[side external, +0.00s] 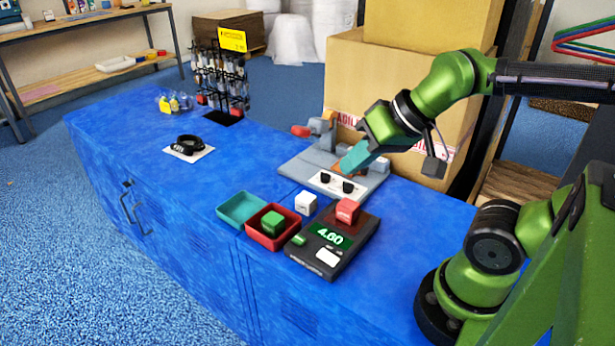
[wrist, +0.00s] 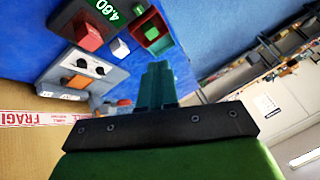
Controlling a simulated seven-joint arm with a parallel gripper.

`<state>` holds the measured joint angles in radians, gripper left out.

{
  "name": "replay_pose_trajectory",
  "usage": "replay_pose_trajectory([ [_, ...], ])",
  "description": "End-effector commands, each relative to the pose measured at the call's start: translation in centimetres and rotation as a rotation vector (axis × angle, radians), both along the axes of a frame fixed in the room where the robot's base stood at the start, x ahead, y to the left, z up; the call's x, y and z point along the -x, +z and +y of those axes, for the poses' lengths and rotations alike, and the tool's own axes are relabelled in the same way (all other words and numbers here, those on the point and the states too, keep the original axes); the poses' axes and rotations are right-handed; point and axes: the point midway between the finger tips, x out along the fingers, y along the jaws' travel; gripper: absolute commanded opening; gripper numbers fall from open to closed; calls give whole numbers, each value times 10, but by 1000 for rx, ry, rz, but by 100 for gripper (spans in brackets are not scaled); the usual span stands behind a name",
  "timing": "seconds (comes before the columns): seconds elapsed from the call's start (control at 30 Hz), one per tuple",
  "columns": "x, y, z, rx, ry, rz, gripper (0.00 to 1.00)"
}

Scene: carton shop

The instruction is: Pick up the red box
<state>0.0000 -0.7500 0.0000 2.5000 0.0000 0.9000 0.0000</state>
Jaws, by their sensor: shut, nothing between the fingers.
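The red box (side external: 347,211) sits on the dark scale (side external: 322,262), at the end away from the small green block (side external: 299,240). In the wrist view the red box (wrist: 90,36) is at the upper left, beside the scale's lit display. My gripper (side external: 347,164) has teal fingers and is above the grey device (side external: 372,184), behind and above the red box and apart from it. In the wrist view my gripper (wrist: 156,68) shows its fingers together with nothing between them.
A white cube (side external: 305,203) stands beside the scale. A red tray (side external: 256,235) holds a green box (side external: 272,222), next to an empty teal tray (side external: 240,208). Large cartons (side external: 350,85) stand behind. The blue counter (side external: 130,125) has free room at left.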

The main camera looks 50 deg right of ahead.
Motion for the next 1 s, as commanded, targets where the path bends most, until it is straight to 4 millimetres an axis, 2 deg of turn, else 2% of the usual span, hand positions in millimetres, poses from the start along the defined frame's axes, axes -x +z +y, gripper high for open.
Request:
replay_pose_trajectory([
  [0.07,0,0,0,0,0,0,0],
  [0.5,0,0,0,0,0,0,67],
  [0.53,0,0,0,0,0,0,70],
  [0.77,0,0,0,-1,-1,0,70],
  [0.87,-2,-6,-4,-1,-18,28,70],
  [1.0,-21,-16,-22,20,-56,122,70],
])
